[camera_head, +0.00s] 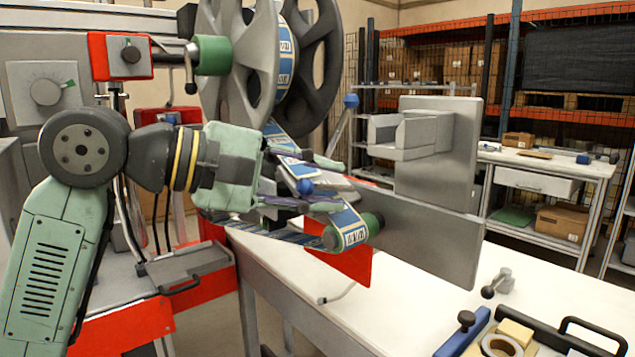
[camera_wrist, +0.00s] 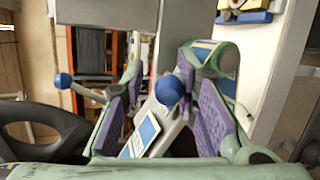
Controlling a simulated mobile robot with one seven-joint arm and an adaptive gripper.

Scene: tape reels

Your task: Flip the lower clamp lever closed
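The lower clamp lever (camera_head: 305,187) ends in a blue ball knob, which shows between my fingers in the head view. In the wrist view the lower lever's knob (camera_wrist: 169,90) sits between the purple finger pads, nearer the right one, with visible space on the left. My gripper (camera_head: 335,186) is open around it; in the wrist view my gripper (camera_wrist: 156,88) also shows apart fingers. Contact with the right pad cannot be told. The upper clamp lever (camera_head: 351,100), also blue-knobbed, stands up above my fingers; its knob (camera_wrist: 63,81) is outside the left finger in the wrist view.
A labelled tape runs from the grey reel (camera_head: 240,70) past my fingers to a green roller (camera_head: 372,224). A grey metal plate (camera_head: 430,245) stands close on the right. A white table (camera_head: 400,318) lies below, with a blue-edged fixture (camera_head: 463,332) at the front right.

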